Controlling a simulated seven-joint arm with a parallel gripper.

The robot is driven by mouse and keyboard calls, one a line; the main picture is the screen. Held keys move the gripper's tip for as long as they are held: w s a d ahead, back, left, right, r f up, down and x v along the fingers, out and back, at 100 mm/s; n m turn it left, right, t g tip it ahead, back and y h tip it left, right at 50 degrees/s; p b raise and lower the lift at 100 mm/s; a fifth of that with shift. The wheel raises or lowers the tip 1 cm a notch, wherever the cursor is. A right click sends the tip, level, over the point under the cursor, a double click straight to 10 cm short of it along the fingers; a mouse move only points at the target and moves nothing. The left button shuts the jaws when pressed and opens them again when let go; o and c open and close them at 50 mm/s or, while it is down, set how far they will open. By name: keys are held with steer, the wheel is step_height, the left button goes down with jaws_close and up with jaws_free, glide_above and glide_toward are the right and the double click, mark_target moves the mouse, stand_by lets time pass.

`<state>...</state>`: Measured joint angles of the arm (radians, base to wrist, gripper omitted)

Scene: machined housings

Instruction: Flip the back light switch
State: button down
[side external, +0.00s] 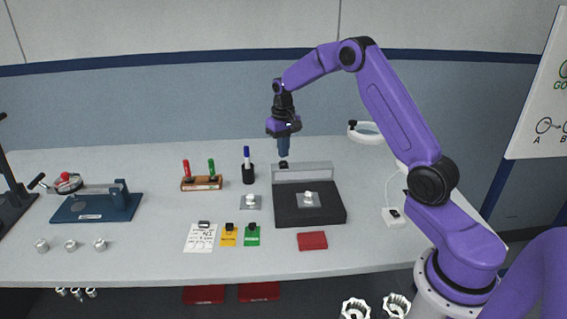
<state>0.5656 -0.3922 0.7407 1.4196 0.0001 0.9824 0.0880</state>
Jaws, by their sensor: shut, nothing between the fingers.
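A small white box with a dark rocker-like top (393,215) lies on the right of the table and looks like a switch. A thin white cord runs up from it towards a white ring lamp (366,132). Its switch position is too small to tell. My gripper (283,163) points down, shut and empty, behind the clear upright panel of a black box (325,216). It is well to the left of the white box and farther back. I cannot tell whether the fingertips touch anything.
A pen cup (248,172) and a wooden marker rack (201,184) stand left of my gripper. A blue fixture (97,205) is at the far left. A red block (312,240) lies in front of the black box. The table between the black box and the white box is clear.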

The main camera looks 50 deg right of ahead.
mark_target(283, 161)
steer(key=shift+r, duration=2.55)
